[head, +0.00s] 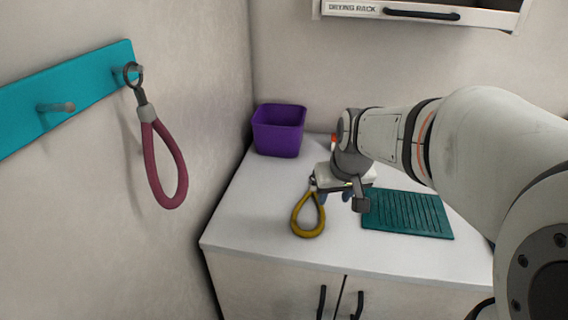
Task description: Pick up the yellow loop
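The yellow loop (308,216) appears to lie on the white counter, near its front left part. Its dark ring and clip end point to the back, close to the left side of my gripper. My gripper (335,196) points down over the counter, just right of the loop's upper end. I cannot tell whether the left finger touches the loop. The arm hides part of the counter behind the gripper.
A teal ribbed mat (408,214) lies right of the gripper. A purple bin (279,131) stands in the back left corner. A maroon loop (166,170) hangs from a teal peg rail (75,92) on the left wall. A drying rack cabinet (420,14) hangs above.

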